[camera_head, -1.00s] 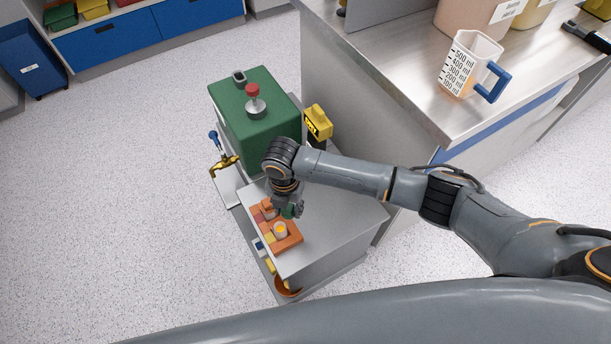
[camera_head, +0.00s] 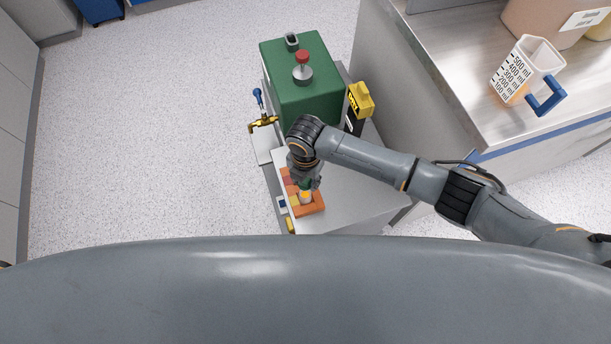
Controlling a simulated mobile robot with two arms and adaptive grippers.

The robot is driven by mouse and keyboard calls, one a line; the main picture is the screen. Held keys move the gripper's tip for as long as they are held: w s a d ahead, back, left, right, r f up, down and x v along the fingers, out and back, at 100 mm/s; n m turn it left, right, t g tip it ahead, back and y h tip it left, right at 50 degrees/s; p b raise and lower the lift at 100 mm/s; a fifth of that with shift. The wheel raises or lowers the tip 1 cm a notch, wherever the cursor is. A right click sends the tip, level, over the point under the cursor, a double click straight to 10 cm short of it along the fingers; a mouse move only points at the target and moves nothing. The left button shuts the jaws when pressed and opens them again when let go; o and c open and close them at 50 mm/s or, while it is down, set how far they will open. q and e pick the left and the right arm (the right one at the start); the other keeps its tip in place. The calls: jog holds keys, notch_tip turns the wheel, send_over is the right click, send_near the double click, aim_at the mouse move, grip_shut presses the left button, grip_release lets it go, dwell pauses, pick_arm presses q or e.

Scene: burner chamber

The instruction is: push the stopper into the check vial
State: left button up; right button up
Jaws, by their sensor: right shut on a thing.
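My right gripper (camera_head: 307,184) is at the orange rack (camera_head: 312,209) on the grey cart top, pointing down. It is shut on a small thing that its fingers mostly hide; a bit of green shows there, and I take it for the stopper. The check vial (camera_head: 306,198), a small pale vessel with orange-yellow contents, stands in the near end of the rack. The gripper is right over or against the vial's top; I cannot tell whether the stopper touches it. The rack's far part is partly covered by the gripper. My left gripper is not in view.
A green box (camera_head: 300,95) with a red-topped knob (camera_head: 302,68) stands behind the gripper. A yellow-and-black device (camera_head: 359,102) is right of it, a brass valve (camera_head: 263,124) left. A steel bench (camera_head: 455,80) with a measuring jug (camera_head: 528,70) stands at right.

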jog(key=shift+f+b, duration=1.35)
jog(key=shift+f, duration=1.15)
jog(key=shift+p, duration=0.4)
jog(key=shift+f+b, duration=0.8)
jog(key=shift+f, duration=0.2)
jog(key=o, duration=0.9)
jog(key=shift+r, duration=0.15)
notch_tip(320, 180, up, 12)
jog(key=shift+f, duration=0.1)
